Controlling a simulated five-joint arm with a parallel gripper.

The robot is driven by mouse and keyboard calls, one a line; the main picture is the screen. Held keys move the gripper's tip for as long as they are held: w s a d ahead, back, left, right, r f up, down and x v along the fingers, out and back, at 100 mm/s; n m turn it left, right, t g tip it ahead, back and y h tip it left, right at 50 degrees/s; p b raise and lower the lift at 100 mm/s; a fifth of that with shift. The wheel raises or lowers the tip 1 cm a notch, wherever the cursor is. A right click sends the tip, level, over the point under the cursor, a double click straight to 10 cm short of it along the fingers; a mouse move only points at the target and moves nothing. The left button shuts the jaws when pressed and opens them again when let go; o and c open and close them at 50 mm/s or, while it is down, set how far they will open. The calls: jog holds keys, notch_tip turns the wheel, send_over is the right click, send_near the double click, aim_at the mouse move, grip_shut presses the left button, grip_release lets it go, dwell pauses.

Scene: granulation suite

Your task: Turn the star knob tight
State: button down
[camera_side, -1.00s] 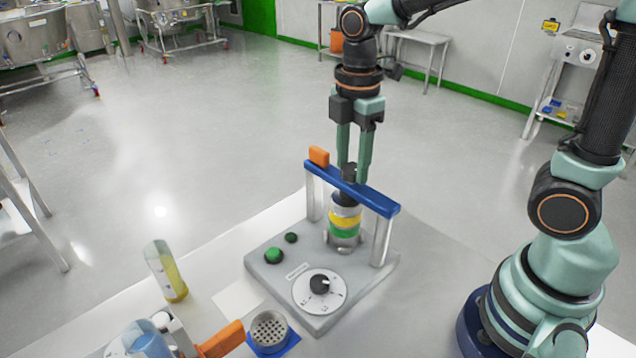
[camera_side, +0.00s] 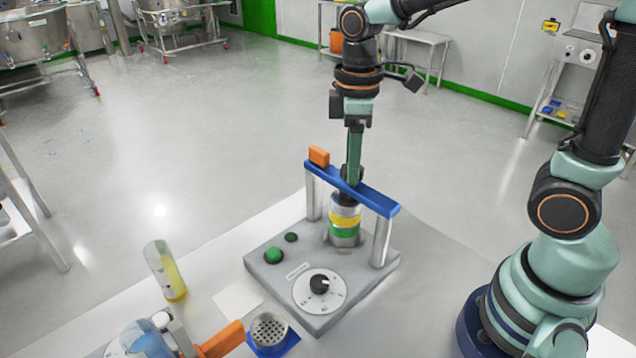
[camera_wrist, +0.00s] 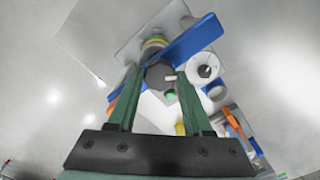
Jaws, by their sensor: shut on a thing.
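The dark star knob (camera_side: 346,172) sits at the middle of the blue crossbar (camera_side: 378,199) of a grey clamp device. In the wrist view the knob (camera_wrist: 157,74) lies between the tips of my two green fingers. My gripper (camera_side: 353,181) points straight down from above and is shut on the knob. In the side view the fingers line up one behind the other and partly hide the knob. Below the bar stands a banded stack (camera_side: 344,220) in yellow, green and grey; whether it is pressed firmly cannot be told.
The grey base (camera_side: 277,284) carries a white dial (camera_side: 334,298) and green buttons (camera_side: 274,255). An orange block (camera_side: 319,156) sits at the bar's left end. A cylinder of yellow liquid (camera_side: 168,277) and a perforated cup (camera_side: 269,329) stand at front left.

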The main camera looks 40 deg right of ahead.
jog(key=m, duration=1.4)
jog(key=shift+m, duration=0.3)
jog(key=m, duration=0.3)
jog(key=shift+r+m, duration=0.1)
jog(key=shift+m, duration=0.2)
jog(key=m, duration=0.3)
jog(key=shift+m, duration=0.4)
jog(key=m, duration=0.6)
jog(key=shift+m, duration=0.4)
jog(key=shift+c, duration=1.6)
grip_release()
